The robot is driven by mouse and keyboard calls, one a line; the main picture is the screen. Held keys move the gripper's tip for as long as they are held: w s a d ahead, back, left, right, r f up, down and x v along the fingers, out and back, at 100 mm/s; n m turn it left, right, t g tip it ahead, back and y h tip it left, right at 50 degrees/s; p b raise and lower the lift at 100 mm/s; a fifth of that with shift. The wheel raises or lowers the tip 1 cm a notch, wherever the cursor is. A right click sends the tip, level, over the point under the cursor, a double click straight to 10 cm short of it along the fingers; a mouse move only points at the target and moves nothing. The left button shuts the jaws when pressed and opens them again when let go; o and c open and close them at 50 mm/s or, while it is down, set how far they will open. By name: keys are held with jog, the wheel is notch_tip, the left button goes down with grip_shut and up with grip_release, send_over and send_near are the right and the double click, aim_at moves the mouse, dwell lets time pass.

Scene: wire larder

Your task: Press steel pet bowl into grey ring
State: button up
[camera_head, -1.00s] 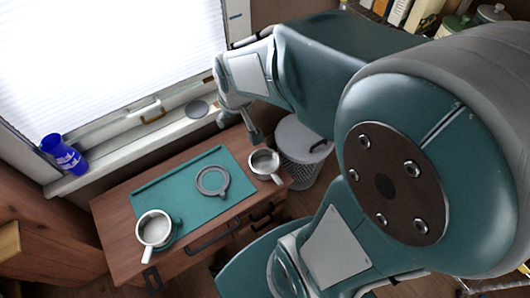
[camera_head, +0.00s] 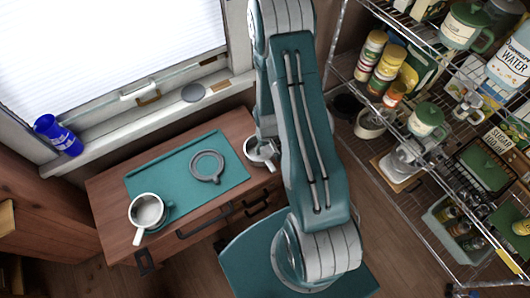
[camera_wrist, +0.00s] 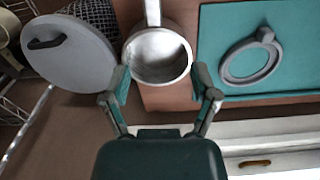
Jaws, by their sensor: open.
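A steel bowl with a pale handle (camera_head: 260,158) sits on the wooden cabinet top by its right end, partly covered by my arm. It also shows in the wrist view (camera_wrist: 158,57), with its handle pointing up the picture. My gripper (camera_wrist: 161,84) is open, its two fingers apart near the bowl's left and right sides; I cannot tell whether they touch it. The grey ring (camera_head: 219,168) lies flat and empty on the teal mat, left of that bowl; it shows in the wrist view (camera_wrist: 279,57). A second, similar bowl (camera_head: 147,210) stands at the mat's left end in a teal ring.
The teal mat (camera_head: 160,177) is clear around the grey ring. A lidded bin (camera_wrist: 75,65) stands beside the cabinet. A window sill with a blue cup (camera_head: 58,136) runs behind. A wire rack of jars and tins (camera_head: 390,190) stands at the right.

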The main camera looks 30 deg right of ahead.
aim_at(270, 164)
jog(key=f, duration=0.1)
jog(key=s+f, duration=0.1)
jog(key=shift+d+f, duration=0.3)
jog(key=shift+d, duration=0.1)
jog(key=shift+s+f, duration=0.1)
jog(key=shift+f, duration=0.25)
jog(key=f, duration=0.4)
jog(key=shift+a+f, duration=0.15)
jog(key=shift+a, duration=0.05)
jog(key=f, duration=0.4)
jog(key=shift+d+f, duration=0.3)
jog(key=shift+d, duration=0.05)
jog(key=shift+w+f, duration=0.2)
jog(key=shift+f, duration=0.35)
grip_shut()
